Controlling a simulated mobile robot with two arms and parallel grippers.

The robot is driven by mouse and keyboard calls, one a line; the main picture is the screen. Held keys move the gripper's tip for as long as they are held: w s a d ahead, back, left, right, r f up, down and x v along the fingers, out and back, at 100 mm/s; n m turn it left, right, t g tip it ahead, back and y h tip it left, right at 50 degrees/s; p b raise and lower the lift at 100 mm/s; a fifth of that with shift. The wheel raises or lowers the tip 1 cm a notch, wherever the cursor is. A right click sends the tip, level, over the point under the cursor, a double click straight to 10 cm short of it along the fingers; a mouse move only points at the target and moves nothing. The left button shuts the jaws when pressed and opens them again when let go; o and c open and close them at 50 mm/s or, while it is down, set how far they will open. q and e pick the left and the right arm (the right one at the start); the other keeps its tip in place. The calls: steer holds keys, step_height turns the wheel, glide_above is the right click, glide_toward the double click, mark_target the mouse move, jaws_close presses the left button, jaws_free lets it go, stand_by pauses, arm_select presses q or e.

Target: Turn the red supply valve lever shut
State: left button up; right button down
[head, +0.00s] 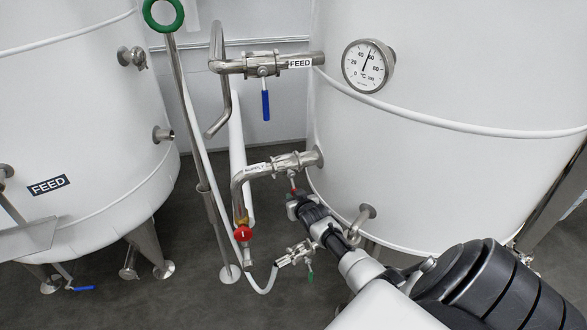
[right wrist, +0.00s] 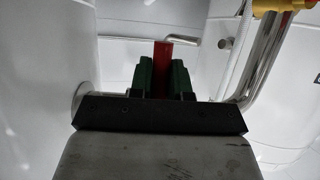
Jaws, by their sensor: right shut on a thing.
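The red supply valve lever (head: 293,185) hangs below the valve on the pipe labelled SUPPLY (head: 258,168), at the large tank's lower left side. Only a short red part of it shows in the head view. My right gripper (head: 294,200) reaches up to it from the lower right and is shut on it. In the right wrist view the red lever (right wrist: 163,56) stands upright between the two green-padded fingers (right wrist: 163,80). Its lower part is hidden by the gripper. My left gripper is not in view.
A blue-handled FEED valve (head: 265,105) hangs above. A red round knob (head: 243,233) is on the pipe to the left, and a small green-handled valve (head: 310,272) sits just below my gripper. A dial thermometer (head: 368,66) is on the tank (head: 450,170).

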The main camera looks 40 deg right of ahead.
steer(key=shift+s, duration=0.1)
steer(key=c, duration=1.1)
jaws_free()
steer(key=p+v, duration=0.1)
steer(key=v, duration=0.9)
steer(key=shift+s+p, duration=0.35)
steer(key=shift+p, duration=0.05)
steer(key=shift+r, duration=0.1)
